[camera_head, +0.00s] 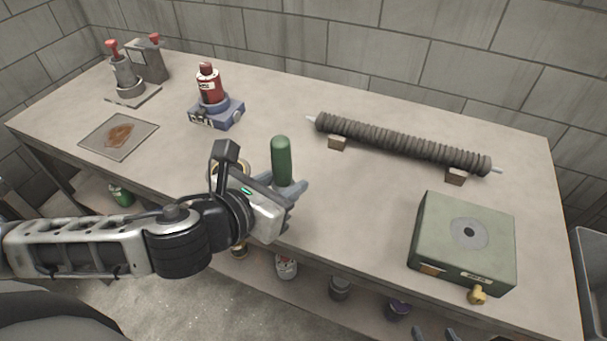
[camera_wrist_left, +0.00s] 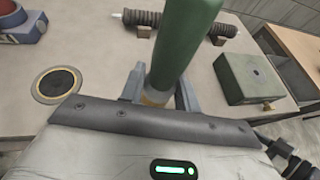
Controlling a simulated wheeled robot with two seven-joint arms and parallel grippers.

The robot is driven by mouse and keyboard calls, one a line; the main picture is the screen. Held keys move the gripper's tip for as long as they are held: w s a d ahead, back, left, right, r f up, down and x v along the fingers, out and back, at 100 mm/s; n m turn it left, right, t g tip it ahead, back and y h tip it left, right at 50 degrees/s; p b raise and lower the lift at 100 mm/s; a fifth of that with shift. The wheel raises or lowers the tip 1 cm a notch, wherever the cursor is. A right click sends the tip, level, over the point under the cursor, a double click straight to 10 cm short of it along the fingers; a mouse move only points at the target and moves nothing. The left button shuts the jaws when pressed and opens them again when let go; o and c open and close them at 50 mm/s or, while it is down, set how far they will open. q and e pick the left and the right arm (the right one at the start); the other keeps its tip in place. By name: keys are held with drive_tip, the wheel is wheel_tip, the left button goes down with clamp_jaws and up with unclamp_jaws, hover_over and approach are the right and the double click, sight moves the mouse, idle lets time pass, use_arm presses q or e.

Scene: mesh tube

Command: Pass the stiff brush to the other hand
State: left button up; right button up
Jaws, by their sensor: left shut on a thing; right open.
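The stiff brush (camera_head: 281,160) shows as an upright dark green handle above the front part of the bench. In the left wrist view its green handle (camera_wrist_left: 183,40) rises from between the fingers, with a pale band at its lower end; the bristles are hidden. My left gripper (camera_head: 288,190) is shut on the brush near the handle's lower end. My right gripper (camera_head: 434,334) shows only as two dark fingertips, apart and empty, at the bottom edge of the head view. It is well away from the brush, to the right and nearer me.
A ribbed mesh tube (camera_head: 400,143) lies on two blocks at the back right. A green box with a brass fitting (camera_head: 462,242) stands front right. A red bottle on a blue base (camera_head: 210,90) and a stained plate (camera_head: 119,137) are left.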

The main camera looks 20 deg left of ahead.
sight(277, 185)
use_arm(q)
drive_tip(key=p+v, duration=0.3)
drive_tip(key=shift+r, duration=0.25)
drive_tip(key=shift+s+a+r+p, duration=0.15)
drive_tip(key=shift+s+p, duration=0.15)
drive_tip(key=shift+p, duration=0.05)
drive_tip(key=shift+s+a+p, duration=0.15)
drive_tip(key=shift+s+p, duration=0.25)
drive_tip(key=shift+s, duration=0.1)
use_arm(e)
drive_tip(key=shift+d+r, duration=0.2)
drive_tip(key=shift+r, duration=0.4)
drive_tip(key=shift+d+r, duration=0.2)
drive_tip(key=shift+r, duration=0.35)
